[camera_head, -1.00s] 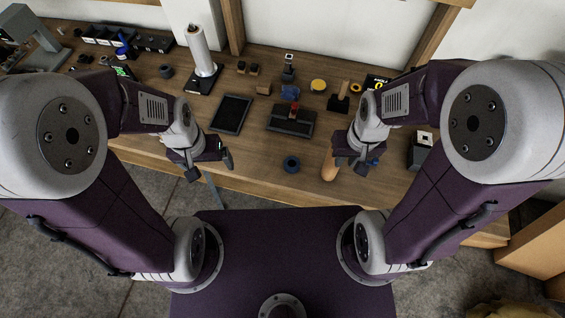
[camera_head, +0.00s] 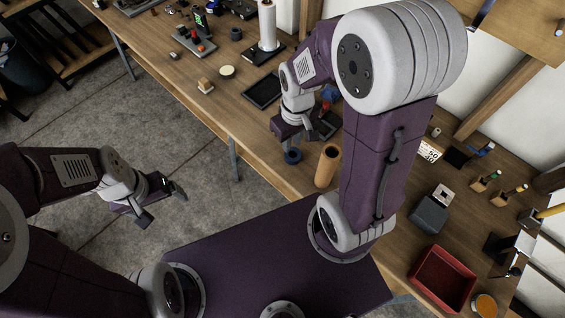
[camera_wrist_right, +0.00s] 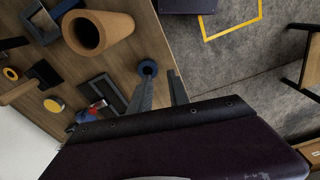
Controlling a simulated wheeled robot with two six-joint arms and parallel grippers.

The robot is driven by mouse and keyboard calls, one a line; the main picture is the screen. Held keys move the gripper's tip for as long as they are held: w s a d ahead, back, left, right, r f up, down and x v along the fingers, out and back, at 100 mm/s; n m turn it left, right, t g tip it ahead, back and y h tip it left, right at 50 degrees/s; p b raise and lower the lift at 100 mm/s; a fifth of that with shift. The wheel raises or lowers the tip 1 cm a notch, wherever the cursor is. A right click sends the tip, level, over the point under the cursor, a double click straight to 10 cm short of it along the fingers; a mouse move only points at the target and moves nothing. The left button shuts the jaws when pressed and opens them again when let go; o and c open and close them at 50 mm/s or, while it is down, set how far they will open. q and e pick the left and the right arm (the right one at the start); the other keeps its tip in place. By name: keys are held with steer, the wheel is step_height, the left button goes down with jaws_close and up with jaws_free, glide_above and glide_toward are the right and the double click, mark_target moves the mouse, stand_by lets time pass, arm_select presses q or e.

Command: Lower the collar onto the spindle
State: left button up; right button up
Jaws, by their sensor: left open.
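A blue ring (camera_head: 292,160), which I take for the collar, lies on the wooden bench near its front edge. It also shows in the right wrist view (camera_wrist_right: 148,62), flat, just beyond my fingertips. My right gripper (camera_head: 293,140) is over the bench close to this ring. The wrist view shows its two fingers (camera_wrist_right: 158,80) spread, with nothing between them. A pale upright post on a black base (camera_head: 268,25) stands at the back; I cannot tell whether it is the spindle. My left gripper (camera_head: 162,205) is open and empty over the floor, away from the bench.
A tan hollow cylinder (camera_head: 327,165) stands right of the ring, close to my right arm. A black tray (camera_head: 262,90) lies on the bench. A red bin (camera_head: 441,279) and a grey block (camera_head: 430,210) stand at the right. Open floor lies at the left.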

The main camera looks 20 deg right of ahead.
steer(key=n+b, duration=0.2)
steer(key=b, duration=0.4)
glide_above(289, 158)
step_height(289, 158, down, 8)
steer(key=shift+g, duration=0.4)
step_height(289, 158, down, 4)
steer(key=shift+f+b, duration=0.1)
steer(key=shift+b, duration=0.25)
step_height(289, 158, down, 4)
steer(key=shift+f+b, duration=0.25)
steer(key=shift+b, duration=0.1)
steer(key=shift+w+f, duration=0.1)
steer(key=shift+f, duration=0.25)
jaws_close()
